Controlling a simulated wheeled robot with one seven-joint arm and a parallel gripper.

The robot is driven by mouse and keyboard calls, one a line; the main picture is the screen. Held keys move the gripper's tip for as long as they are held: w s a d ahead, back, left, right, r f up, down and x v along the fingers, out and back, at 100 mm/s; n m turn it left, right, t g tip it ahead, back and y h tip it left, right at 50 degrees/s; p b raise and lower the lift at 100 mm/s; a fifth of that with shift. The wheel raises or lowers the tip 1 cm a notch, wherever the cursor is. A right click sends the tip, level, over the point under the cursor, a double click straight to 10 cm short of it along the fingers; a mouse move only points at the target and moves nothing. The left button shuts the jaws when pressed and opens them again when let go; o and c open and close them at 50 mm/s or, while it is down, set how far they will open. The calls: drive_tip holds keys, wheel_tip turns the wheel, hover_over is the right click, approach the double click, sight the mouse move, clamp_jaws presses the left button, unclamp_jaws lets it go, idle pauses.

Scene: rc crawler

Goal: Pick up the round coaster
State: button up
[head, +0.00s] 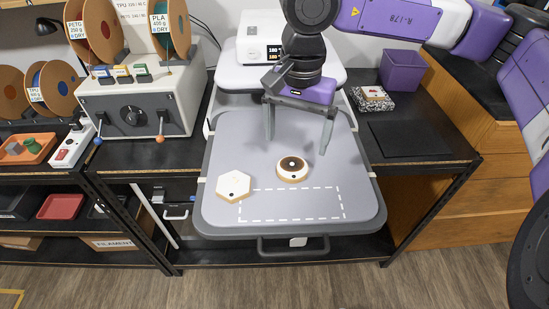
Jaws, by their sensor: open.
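A dashed white rectangle (291,189) marks the plate's front. A white machine with a display (273,52) stands behind. A grey control box with spools (135,105) is left. A purple bin (402,70), a speckled block (372,98) and a black mat (410,138) are right.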

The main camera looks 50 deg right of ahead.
sight(292, 167)
drive_tip(key=shift+w+f, duration=0.15)
drive_tip(key=shift+f, duration=0.05)
drive_tip(key=shift+a+f+p, duration=0.15)
drive_tip(key=shift+f+p, duration=1.2)
drive_tip(key=shift+f, duration=2.3)
drive_tip(key=c, duration=1.4)
drive_tip(key=shift+c, duration=0.2)
drive_tip(key=shift+r, duration=0.1)
